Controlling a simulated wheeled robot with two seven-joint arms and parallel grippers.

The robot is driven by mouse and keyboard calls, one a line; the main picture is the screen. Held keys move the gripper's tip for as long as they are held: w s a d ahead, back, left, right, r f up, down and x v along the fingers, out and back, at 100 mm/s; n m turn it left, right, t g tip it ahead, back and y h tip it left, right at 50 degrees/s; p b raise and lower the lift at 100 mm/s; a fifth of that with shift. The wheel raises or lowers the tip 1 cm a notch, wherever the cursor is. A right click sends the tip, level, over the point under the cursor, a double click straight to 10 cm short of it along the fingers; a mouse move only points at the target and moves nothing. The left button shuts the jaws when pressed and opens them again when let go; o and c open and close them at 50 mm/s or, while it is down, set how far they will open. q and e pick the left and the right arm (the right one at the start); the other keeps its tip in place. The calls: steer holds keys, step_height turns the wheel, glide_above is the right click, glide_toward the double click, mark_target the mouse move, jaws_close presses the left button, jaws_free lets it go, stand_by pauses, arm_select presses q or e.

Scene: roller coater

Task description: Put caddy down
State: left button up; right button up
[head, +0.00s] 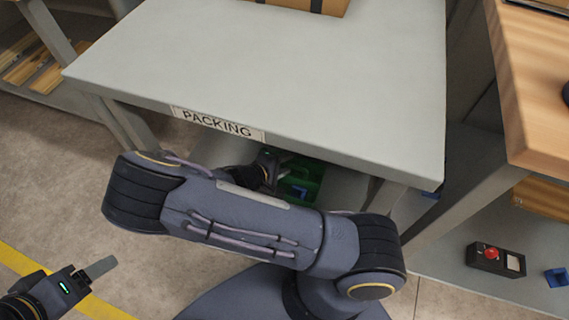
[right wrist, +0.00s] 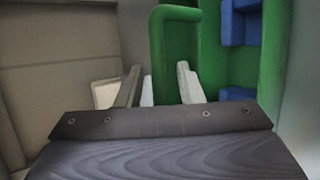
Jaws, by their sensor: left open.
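The green caddy (head: 303,178) sits under the packing table, partly hidden by the table top and my right arm. The right wrist view shows its green arched handle (right wrist: 175,14) and its side wall (right wrist: 270,50), with blue items (right wrist: 240,28) inside. My right gripper (head: 278,168) is beside the caddy under the table edge. Its two fingers (right wrist: 160,88) stand apart at the handle, with gaps visible between them. Whether they touch the handle is unclear. My left gripper (head: 95,278) is open and empty over the floor at lower left.
The packing table (head: 290,70) has a "PACKING" label on its front edge and a brown box (head: 310,5) at the back. A wooden-topped bench (head: 535,100) stands at right. Its lower shelf holds a red-button box (head: 495,258) and a blue item (head: 557,277). Floor at left is clear.

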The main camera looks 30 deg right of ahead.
steer(key=p+v, duration=0.3)
steer(key=v, duration=0.9)
steer(key=shift+p, duration=0.4)
steer(key=shift+r, duration=0.1)
